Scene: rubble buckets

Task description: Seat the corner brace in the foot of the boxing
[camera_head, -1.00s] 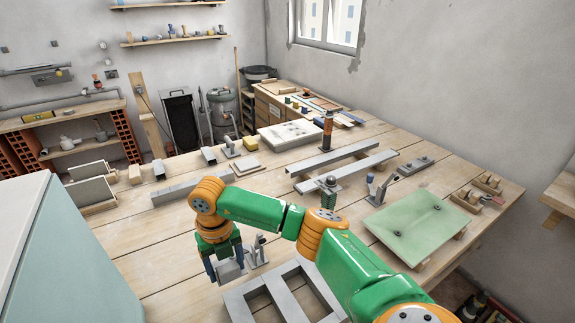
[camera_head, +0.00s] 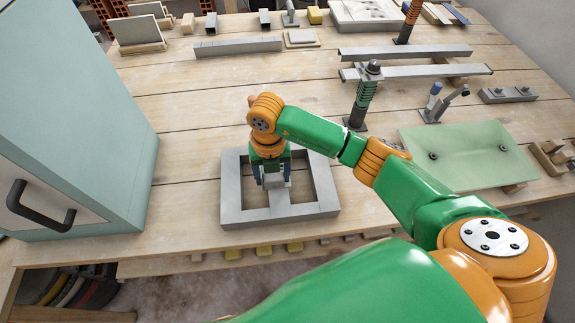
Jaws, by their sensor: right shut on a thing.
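The boxing is most likely the grey rectangular frame (camera_head: 231,200) with a middle bar, lying flat on the wooden table. My right gripper (camera_head: 272,183) points down over the middle of this frame. It is shut on a small grey metal piece, apparently the corner brace (camera_head: 274,177), which shows between its dark fingers. The gripper and frame hide much of the piece. I cannot tell whether it touches the frame or hangs just above it. My left gripper is not in view.
A pale teal cabinet (camera_head: 85,110) stands close on the left. A grey beam (camera_head: 238,46) lies behind. The planks between beam and frame are clear.

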